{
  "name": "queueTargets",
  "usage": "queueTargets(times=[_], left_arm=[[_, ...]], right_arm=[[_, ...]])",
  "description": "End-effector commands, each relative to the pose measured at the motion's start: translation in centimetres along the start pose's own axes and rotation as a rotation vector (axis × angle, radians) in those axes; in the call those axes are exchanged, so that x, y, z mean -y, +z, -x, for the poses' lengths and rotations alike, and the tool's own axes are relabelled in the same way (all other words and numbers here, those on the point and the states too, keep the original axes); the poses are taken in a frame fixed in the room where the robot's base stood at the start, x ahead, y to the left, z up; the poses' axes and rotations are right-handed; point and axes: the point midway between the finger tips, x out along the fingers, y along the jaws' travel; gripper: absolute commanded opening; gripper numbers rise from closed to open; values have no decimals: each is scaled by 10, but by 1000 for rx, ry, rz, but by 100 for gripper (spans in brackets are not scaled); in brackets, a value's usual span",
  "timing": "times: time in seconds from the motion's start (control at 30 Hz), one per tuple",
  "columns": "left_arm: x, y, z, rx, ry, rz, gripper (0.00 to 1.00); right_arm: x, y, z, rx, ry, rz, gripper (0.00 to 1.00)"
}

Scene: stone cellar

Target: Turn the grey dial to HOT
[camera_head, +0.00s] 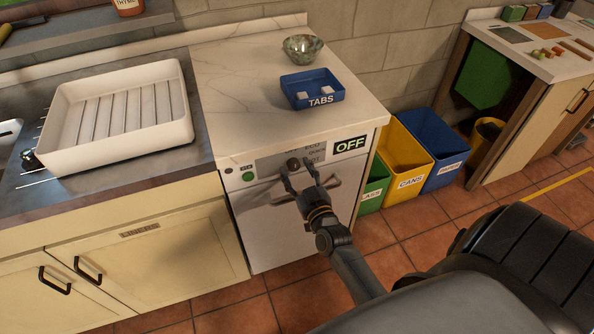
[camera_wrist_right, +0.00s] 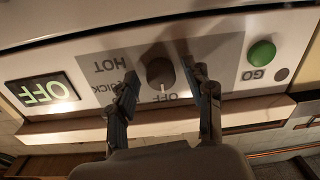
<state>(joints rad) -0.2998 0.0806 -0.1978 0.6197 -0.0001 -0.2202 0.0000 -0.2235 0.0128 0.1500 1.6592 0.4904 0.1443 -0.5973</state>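The grey dial (camera_head: 293,163) is on the front panel of the white dishwasher-like machine (camera_head: 290,225). In the right wrist view, which is upside down, the dial (camera_wrist_right: 160,72) has the labels OFF, QUICK and HOT (camera_wrist_right: 112,66) around it. I cannot make out its pointer clearly. The display (camera_head: 350,145) reads OFF; it also shows in the wrist view (camera_wrist_right: 43,91). My right gripper (camera_head: 298,172) is open at the panel. In the wrist view its fingers (camera_wrist_right: 164,80) are apart, one on either side of the dial; contact is not clear. My left gripper is not in view.
A green GO button (camera_wrist_right: 262,53) is beside the dial. A handle bar (camera_wrist_right: 240,112) runs near the fingers. On the counter (camera_head: 235,85) are a blue TABS tray (camera_head: 320,100) and a bowl (camera_head: 302,47). Yellow and blue bins (camera_head: 431,150) stand to the right.

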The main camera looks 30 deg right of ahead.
Motion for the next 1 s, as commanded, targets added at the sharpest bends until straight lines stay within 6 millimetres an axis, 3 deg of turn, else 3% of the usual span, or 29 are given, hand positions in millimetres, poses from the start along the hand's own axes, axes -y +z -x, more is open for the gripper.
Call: queueTargets(times=[0.03, 0.2, 0.23, 0.63, 1.0], left_arm=[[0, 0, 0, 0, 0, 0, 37], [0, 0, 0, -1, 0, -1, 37], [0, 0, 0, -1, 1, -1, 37], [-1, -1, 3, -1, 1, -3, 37], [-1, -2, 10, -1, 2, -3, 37]], right_arm=[[0, 0, 0, 0, 0, 0, 38], [0, 0, 0, 0, 0, 0, 3], [0, 0, 0, 0, 0, 0, 0], [0, -1, 0, -2, -1, -71, 0], [1, -1, 0, -10, 0, -364, 0]])
